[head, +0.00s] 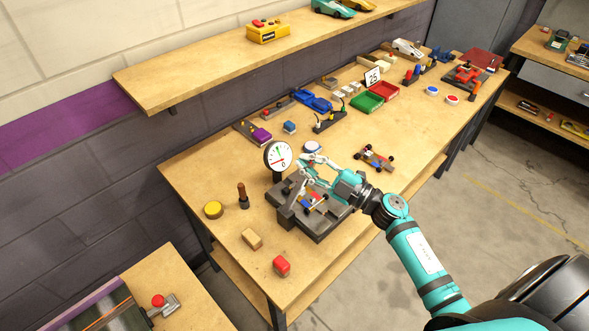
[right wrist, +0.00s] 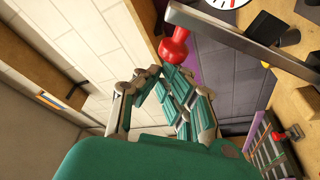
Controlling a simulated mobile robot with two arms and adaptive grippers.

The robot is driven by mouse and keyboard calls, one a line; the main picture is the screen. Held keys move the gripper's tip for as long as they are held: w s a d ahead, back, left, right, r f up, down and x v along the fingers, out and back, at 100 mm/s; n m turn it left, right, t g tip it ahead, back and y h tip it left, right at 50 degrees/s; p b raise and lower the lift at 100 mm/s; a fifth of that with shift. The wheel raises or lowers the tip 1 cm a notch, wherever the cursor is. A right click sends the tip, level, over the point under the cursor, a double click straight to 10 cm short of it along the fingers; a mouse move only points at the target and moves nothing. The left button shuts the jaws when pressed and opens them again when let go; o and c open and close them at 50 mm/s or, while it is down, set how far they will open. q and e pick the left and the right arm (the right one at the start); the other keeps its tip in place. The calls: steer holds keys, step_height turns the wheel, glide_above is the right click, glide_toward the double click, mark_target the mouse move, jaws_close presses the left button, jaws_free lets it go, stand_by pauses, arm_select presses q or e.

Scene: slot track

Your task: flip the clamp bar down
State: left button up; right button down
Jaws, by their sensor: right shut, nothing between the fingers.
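The clamp fixture (head: 335,222) is a dark grey block near the front of the workbench, with a small blue, red and yellow car (head: 313,198) on it. A grey clamp bar (head: 289,203) stands at the fixture's left side and appears raised. The right wrist view shows the clamp bar (right wrist: 235,42) as a long grey bar with a red knob (right wrist: 174,45) at its end. My right gripper (head: 304,161) is above the fixture, shut and empty. In the wrist view its fingers (right wrist: 154,72) are close to the knob; contact cannot be told. My left gripper is out of view.
A round dial gauge (head: 278,154) stands close to the gripper's left. A wheeled chassis (head: 375,158) sits behind right.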

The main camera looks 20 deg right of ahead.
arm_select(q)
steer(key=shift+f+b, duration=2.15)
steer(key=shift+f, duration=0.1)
arm_select(e)
steer(key=w+d+f+m+t+h, duration=0.2)
steer(key=w+d+f+m+t, duration=0.1)
steer(key=d+f+m, duration=0.5)
steer(key=shift+d+f+m+h, duration=0.15)
steer(key=shift+d+m+h, duration=0.25)
steer(key=shift+m, duration=1.2)
steer(key=shift+w, duration=0.1)
step_height(320, 180, up, 5)
steer(key=p, duration=0.4)
arm_select(q)
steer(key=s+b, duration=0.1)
steer(key=b, duration=0.2)
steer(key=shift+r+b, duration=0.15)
steer(key=shift+b, duration=0.2)
arm_select(e)
steer(key=f+v, duration=0.1)
steer(key=v, duration=0.9)
steer(key=shift+a, duration=0.25)
